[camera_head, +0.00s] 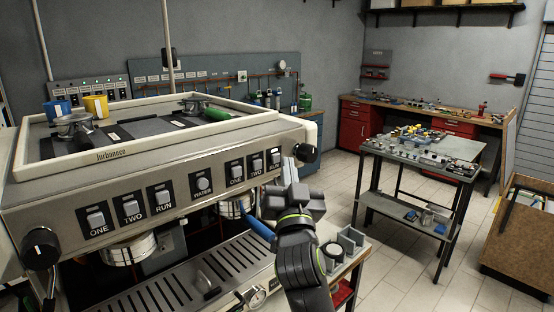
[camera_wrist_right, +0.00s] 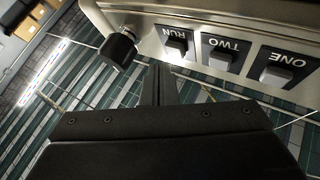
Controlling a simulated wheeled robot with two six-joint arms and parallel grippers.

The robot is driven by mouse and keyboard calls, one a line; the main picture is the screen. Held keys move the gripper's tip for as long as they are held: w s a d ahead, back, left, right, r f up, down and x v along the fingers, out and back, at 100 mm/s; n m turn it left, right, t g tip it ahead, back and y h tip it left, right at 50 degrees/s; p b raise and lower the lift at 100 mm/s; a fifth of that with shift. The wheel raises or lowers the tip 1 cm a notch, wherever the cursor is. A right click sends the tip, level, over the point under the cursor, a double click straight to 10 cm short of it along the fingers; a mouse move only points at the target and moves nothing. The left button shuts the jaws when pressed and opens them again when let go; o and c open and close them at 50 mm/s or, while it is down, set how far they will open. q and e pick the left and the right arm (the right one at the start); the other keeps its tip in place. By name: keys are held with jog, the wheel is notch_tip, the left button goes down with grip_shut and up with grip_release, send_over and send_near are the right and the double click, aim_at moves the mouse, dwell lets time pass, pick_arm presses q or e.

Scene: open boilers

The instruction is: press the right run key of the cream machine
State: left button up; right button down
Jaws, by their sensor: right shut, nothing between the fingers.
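The cream machine (camera_head: 150,160) fills the left of the head view, with labelled keys along its front panel. The right RUN key (camera_head: 275,159) is the last key on the right, beside a black knob (camera_head: 306,153). In the right wrist view the RUN key (camera_wrist_right: 175,48) appears upside down, just beyond and right of the fingertips. My right gripper (camera_head: 287,196) is shut and empty, in front of the panel and below the RUN key. Its fingers also show in the wrist view (camera_wrist_right: 158,75), apart from the key. My left gripper is not in view.
The black knob (camera_wrist_right: 118,50) is left of the fingers in the wrist view. A blue handle (camera_head: 260,229) juts out below the panel, close to my right gripper. A slotted drip tray (camera_head: 190,285) lies under it. A cluttered workbench (camera_head: 420,170) stands farther right, with clear floor around.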

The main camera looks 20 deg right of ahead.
jog(key=shift+w, duration=0.1)
jog(key=shift+w+a, duration=0.15)
jog(key=shift+w, duration=0.15)
jog(key=shift+w+a+b, duration=0.1)
jog(key=shift+w+b, duration=0.3)
jog(key=shift+b, duration=0.15)
dwell(0.6)
jog(key=shift+s, duration=0.1)
jog(key=shift+s+d+p, duration=0.25)
jog(key=shift+s+p, duration=0.05)
jog(key=shift+s, duration=0.4)
jog(key=shift+s+d+p, duration=0.25)
jog(key=shift+s+d, duration=0.05)
jog(key=shift+s, duration=0.5)
jog(key=shift+s+d+p, duration=0.25)
jog(key=shift+s+p, duration=0.05)
jog(key=shift+s, duration=0.45)
jog(key=shift+s+d+p, duration=0.25)
jog(key=shift+s+d, duration=0.05)
jog(key=shift+s, duration=0.5)
